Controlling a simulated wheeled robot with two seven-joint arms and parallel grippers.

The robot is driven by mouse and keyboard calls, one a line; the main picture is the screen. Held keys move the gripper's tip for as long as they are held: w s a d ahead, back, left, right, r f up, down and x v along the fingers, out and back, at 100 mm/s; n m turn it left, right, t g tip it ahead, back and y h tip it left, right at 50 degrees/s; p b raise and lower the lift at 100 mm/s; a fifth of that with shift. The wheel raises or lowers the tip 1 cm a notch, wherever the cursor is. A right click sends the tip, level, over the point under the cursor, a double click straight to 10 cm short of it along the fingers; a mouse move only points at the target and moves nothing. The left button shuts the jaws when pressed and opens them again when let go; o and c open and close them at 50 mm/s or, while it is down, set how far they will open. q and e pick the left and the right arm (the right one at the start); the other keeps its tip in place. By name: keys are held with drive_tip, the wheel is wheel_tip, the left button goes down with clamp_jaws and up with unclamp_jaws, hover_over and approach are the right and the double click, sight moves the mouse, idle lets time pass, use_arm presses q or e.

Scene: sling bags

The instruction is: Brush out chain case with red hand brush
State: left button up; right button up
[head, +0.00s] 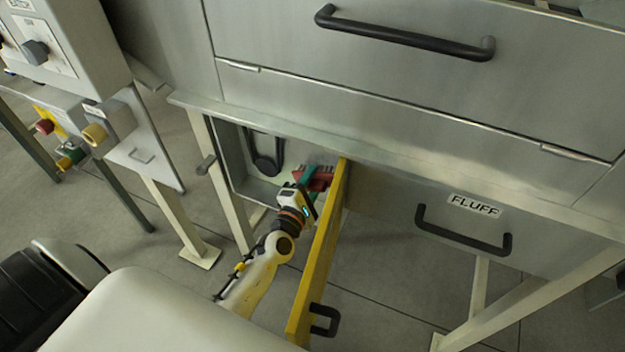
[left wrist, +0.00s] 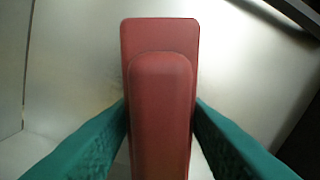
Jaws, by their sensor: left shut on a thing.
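The chain case (head: 235,165) is the open metal recess under the machine's ledge, with a dark chain loop (head: 266,158) hanging at its back left. My left gripper (head: 307,178) is at the case opening, shut on the red hand brush (head: 319,180). The brush's bristles show at its upper edge, pointing into the case. In the left wrist view the red brush (left wrist: 160,110) stands between my two green fingers, with pale metal walls beyond it. Whether the bristles touch a wall cannot be told. My right gripper is not in view.
A yellow door (head: 318,250) with a black handle (head: 324,320) stands open just right of my left arm. A drawer marked FLUFF (head: 470,215) is to its right. A metal ledge (head: 380,160) runs above the opening. A control post (head: 125,135) stands at left.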

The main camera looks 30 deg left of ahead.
use_arm(q)
drive_tip(key=shift+f+b, duration=1.7)
drive_tip(key=shift+f, duration=0.75)
drive_tip(key=shift+a+f, duration=0.25)
drive_tip(key=shift+w+a, duration=0.1)
drive_tip(key=shift+a, duration=0.4)
wheel_tip(320, 180, up, 4)
drive_tip(key=p, duration=0.2)
drive_tip(key=shift+f+p, duration=0.25)
drive_tip(key=shift+p, duration=0.15)
drive_tip(key=shift+d+r+p, duration=0.1)
drive_tip(key=shift+r+p, duration=0.55)
drive_tip(key=shift+p, duration=0.05)
wheel_tip(320, 180, up, 3)
drive_tip(key=p, duration=0.3)
wheel_tip(320, 180, up, 3)
drive_tip(key=p, duration=0.4)
drive_tip(key=shift+r, duration=0.15)
wheel_tip(320, 180, up, 3)
drive_tip(key=p, duration=0.3)
drive_tip(key=shift+p, duration=0.3)
